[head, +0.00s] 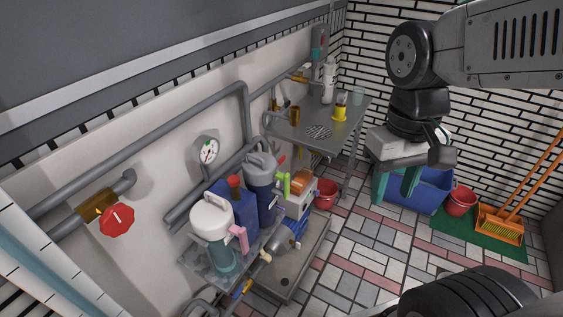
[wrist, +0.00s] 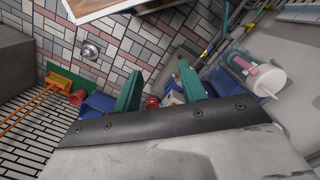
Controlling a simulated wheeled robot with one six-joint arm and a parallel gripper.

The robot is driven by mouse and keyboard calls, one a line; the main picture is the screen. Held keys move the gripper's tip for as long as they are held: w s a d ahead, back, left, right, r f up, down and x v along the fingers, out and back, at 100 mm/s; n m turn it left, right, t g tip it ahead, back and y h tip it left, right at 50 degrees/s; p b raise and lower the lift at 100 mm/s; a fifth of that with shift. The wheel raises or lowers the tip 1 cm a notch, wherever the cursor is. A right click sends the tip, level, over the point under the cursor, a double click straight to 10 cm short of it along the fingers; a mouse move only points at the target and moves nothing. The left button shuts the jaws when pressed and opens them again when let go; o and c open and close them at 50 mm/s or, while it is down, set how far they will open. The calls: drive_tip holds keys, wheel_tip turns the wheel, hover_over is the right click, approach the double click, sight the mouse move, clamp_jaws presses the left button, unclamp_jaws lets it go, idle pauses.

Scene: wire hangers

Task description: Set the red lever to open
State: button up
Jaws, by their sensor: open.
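A small red lever-like piece (head: 281,160) shows beside the dark blue filter housing (head: 261,185); it is too small and partly hidden to tell its setting. A round red valve handle (head: 117,220) with a pale mark sits on a brass valve (head: 97,205) on the left wall pipe. My gripper (head: 394,192) is in the air right of the pump unit, well apart from both red parts, pointing down. In the wrist view my gripper (wrist: 160,85) has its two teal fingers apart with nothing held between them. No red lever is clear in the wrist view.
A white-capped filter (head: 212,218) with a pink lever (head: 239,237) and a green lever (head: 285,182) stand at the pump unit. A metal table (head: 345,125) is behind.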

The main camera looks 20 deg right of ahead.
drive_tip(key=w+d+f+n, duration=0.1)
drive_tip(key=w+d+f, duration=0.2)
drive_tip(key=w+f, duration=0.85)
drive_tip(key=n+t+y, duration=0.7)
drive_tip(key=n+t, duration=1.1)
drive_tip(key=n, duration=0.4)
approach(282, 161)
drive_tip(key=w, duration=0.3)
drive_tip(key=x, duration=0.8)
drive_tip(key=shift+s+a+f, duration=0.1)
drive_tip(key=shift+s+a, duration=0.05)
drive_tip(key=shift+a, duration=0.25)
clamp_jaws()
